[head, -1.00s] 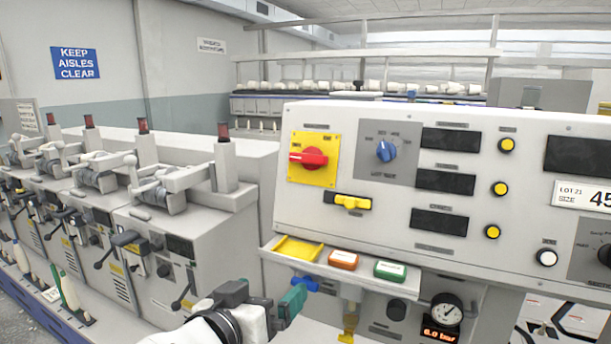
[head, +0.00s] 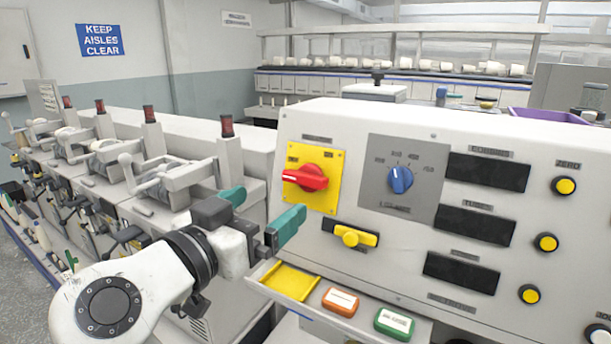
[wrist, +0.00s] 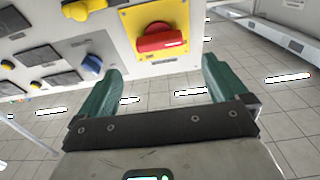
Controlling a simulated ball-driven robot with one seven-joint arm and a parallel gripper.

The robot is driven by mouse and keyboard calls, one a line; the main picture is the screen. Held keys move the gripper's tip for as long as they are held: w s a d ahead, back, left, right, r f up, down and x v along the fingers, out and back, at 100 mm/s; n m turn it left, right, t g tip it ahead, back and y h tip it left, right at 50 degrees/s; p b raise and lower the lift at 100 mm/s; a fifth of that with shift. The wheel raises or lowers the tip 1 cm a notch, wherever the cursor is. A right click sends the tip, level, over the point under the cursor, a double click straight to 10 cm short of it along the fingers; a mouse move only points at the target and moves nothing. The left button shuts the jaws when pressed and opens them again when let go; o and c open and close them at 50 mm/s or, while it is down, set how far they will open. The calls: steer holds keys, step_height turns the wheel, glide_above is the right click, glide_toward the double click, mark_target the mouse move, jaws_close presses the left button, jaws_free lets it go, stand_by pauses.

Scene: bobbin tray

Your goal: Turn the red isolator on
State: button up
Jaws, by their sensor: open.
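The red isolator (head: 306,178) is a red rotary handle on a square yellow plate (head: 325,203) at the left of the grey panel. Its handle lies nearly level, a little tilted; the small plate markings are too small to read. My gripper (head: 262,212) is open and empty, with teal fingers, left of and slightly below the isolator, apart from it. In the wrist view the red handle (wrist: 160,40) shows ahead, between the lines of the two spread fingers (wrist: 160,85), beyond their tips.
A blue selector knob (head: 401,180) is right of the isolator, and a yellow switch (head: 352,237) below it. A ledge holds a yellow tray (head: 290,281), an orange block (head: 340,302) and a green block (head: 394,323). Spindle machines (head: 170,165) stand at left.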

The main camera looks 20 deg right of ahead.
mark_target(300, 182)
steer(key=p+x, duration=0.2)
steer(key=x, duration=0.8)
steer(key=c, duration=0.8)
steer(key=shift+c, duration=0.2)
